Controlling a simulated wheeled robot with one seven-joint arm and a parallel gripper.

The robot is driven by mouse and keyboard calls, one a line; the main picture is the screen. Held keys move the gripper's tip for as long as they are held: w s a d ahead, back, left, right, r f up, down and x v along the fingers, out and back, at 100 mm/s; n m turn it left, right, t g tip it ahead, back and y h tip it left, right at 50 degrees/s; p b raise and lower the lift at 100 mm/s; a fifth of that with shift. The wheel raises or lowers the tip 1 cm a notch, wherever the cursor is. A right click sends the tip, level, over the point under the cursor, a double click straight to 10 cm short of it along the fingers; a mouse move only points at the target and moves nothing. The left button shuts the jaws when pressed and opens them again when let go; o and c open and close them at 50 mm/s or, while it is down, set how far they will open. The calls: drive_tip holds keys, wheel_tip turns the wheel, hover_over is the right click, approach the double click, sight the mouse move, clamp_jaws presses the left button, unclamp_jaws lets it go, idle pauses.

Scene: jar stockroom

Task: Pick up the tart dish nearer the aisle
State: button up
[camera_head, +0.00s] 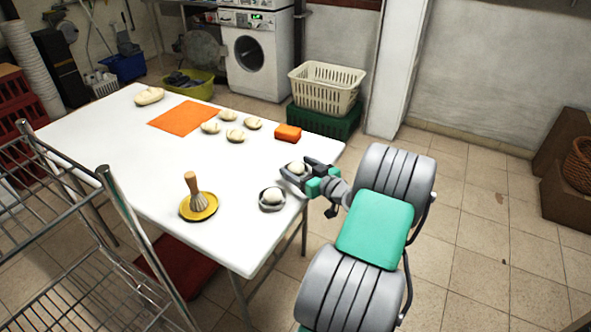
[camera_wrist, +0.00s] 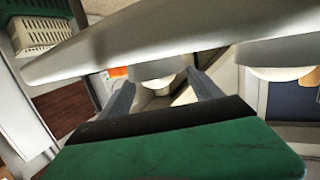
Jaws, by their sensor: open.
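Two small grey dishes with pale, rounded contents stand near the right edge of the white table (camera_head: 120,150). One dish (camera_head: 296,168) is at my gripper (camera_head: 304,170), partly hidden by it. In the wrist view this dish (camera_wrist: 158,70) shows between the two fingers of my gripper (camera_wrist: 160,85), which are open with a finger on each side. I cannot tell whether they touch it. The other dish (camera_head: 272,207) is a little closer to the camera in the head view, outside the fingers, and shows at right in the wrist view (camera_wrist: 275,60).
An orange sponge (camera_head: 288,132), several pale dough-like pieces (camera_head: 210,127) and an orange mat (camera_head: 183,118) lie farther back. A whisk (camera_head: 195,190) stands on a yellow plate (camera_head: 199,214). A wire rack (camera_head: 110,230) is at left.

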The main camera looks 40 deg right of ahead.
drive_tip(key=shift+w+f, duration=0.15)
drive_tip(key=shift+w, duration=0.6)
drive_tip(key=shift+s+d+f, duration=0.1)
drive_tip(key=c, duration=1.5)
drive_tip(key=shift+o, duration=0.2)
